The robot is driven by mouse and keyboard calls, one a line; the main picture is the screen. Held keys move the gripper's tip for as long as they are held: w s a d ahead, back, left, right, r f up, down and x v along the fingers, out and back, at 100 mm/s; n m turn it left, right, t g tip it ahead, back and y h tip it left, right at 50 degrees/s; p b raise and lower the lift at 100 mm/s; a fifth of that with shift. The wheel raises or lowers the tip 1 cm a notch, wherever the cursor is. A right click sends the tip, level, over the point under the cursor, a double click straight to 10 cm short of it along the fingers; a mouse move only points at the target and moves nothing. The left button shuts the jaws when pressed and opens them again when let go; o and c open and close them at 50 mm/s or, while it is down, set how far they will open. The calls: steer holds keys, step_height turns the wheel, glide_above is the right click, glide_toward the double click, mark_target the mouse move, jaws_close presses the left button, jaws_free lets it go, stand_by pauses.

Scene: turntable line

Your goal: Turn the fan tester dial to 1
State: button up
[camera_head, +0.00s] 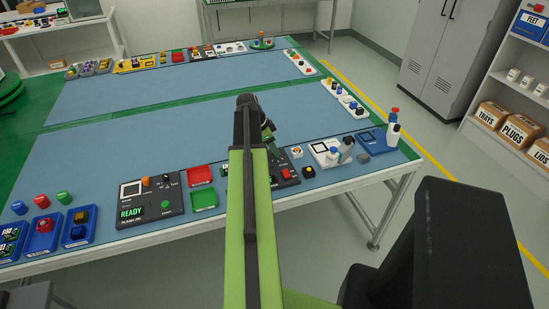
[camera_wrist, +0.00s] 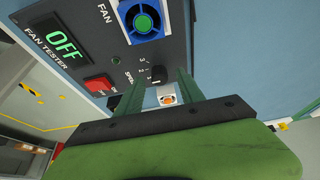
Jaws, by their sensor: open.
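The fan tester (camera_wrist: 100,60) is a dark panel seen tilted in the wrist view. Its display (camera_wrist: 64,42) reads OFF in green. The dial (camera_wrist: 157,75) is a small black knob beside the word SPEED and small numerals; its pointer setting is too small to tell. A red switch (camera_wrist: 98,85) and a blue fan (camera_wrist: 143,22) are on the same panel. My gripper (camera_wrist: 160,79) is open, its two green fingers on either side of the dial in the picture; contact cannot be told. In the head view, my arm hides much of the tester (camera_head: 287,184).
A white unit with an orange part (camera_wrist: 167,95) sits just beyond the dial. In the head view, a READY panel (camera_head: 150,218) and red (camera_head: 200,175) and green (camera_head: 203,199) trays stand left of my arm. The blue mat (camera_head: 150,135) behind is largely clear.

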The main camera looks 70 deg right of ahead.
steer(key=shift+s+d+f, duration=0.1)
steer(key=shift+s+f, duration=0.05)
steer(key=shift+f, duration=0.35)
steer(key=shift+r, duration=0.15)
steer(key=shift+c, duration=0.2)
